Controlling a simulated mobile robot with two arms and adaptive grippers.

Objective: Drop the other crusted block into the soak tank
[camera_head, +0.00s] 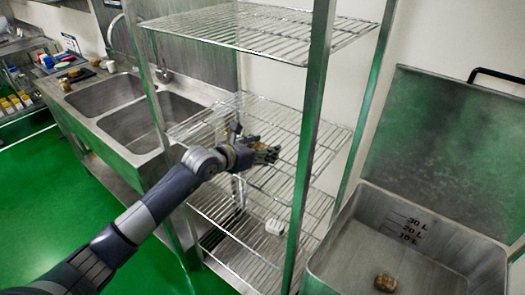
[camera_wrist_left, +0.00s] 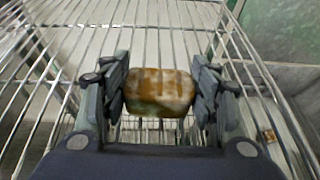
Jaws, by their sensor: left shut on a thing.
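My left gripper (camera_head: 270,154) reaches into the wire rack from the left, at the height of a middle shelf. In the left wrist view the left gripper (camera_wrist_left: 160,93) is shut on a brown and whitish crusted block (camera_wrist_left: 158,98), one finger on each side. The block is mostly hidden by the fingers in the head view. The soak tank (camera_head: 450,252) is a grey metal box with its lid open and litre marks inside, at the lower right. A brown crusted block (camera_head: 385,282) lies on its floor; it also shows small in the left wrist view (camera_wrist_left: 268,135). My right gripper is out of view.
The wire rack (camera_head: 250,30), with metal posts and several shelves, stands between the sinks and the tank. A white object (camera_head: 275,227) sits on a lower shelf. The double sink (camera_head: 145,122) is at left. A brown object (camera_head: 64,84) stands on its counter. Green floor is clear at left.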

